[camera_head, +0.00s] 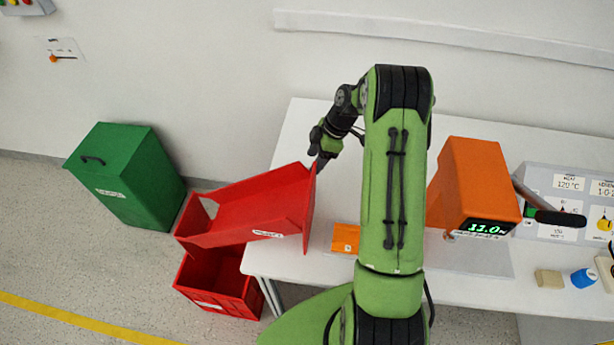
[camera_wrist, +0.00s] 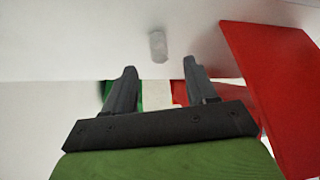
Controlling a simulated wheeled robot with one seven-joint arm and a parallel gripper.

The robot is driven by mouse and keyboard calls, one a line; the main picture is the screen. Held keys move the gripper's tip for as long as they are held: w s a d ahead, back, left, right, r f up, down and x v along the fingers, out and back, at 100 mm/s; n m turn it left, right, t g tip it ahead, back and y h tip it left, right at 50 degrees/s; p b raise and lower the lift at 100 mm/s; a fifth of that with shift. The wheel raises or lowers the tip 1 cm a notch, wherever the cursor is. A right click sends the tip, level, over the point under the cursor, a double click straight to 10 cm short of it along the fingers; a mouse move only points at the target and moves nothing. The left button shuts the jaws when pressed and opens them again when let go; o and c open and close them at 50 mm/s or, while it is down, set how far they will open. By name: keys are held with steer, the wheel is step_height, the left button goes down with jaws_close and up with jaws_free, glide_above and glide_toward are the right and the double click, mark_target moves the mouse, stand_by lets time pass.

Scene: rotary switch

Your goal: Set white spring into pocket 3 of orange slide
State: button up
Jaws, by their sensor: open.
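My gripper (camera_wrist: 160,68) is open, with nothing between its two dark fingers in the wrist view. A small whitish cylinder (camera_wrist: 158,46), likely the white spring, shows just beyond the fingertips, apart from them. In the head view my gripper (camera_head: 319,158) hangs at the table's left side, by the upper end of a red chute; I cannot make out the spring there. An orange piece (camera_head: 344,238), perhaps the orange slide, lies on the table near its front edge. My arm hides its right part, and I cannot make out its pockets.
A green bin (camera_head: 130,180) stands left. An orange machine (camera_head: 470,185) with a display stands right.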

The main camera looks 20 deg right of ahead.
mark_target(308, 168)
steer(key=x, duration=0.5)
steer(key=shift+w, duration=0.1)
steer(key=shift+r, duration=0.1)
steer(key=shift+c, duration=0.3)
jaws_close()
steer(key=shift+r, duration=0.1)
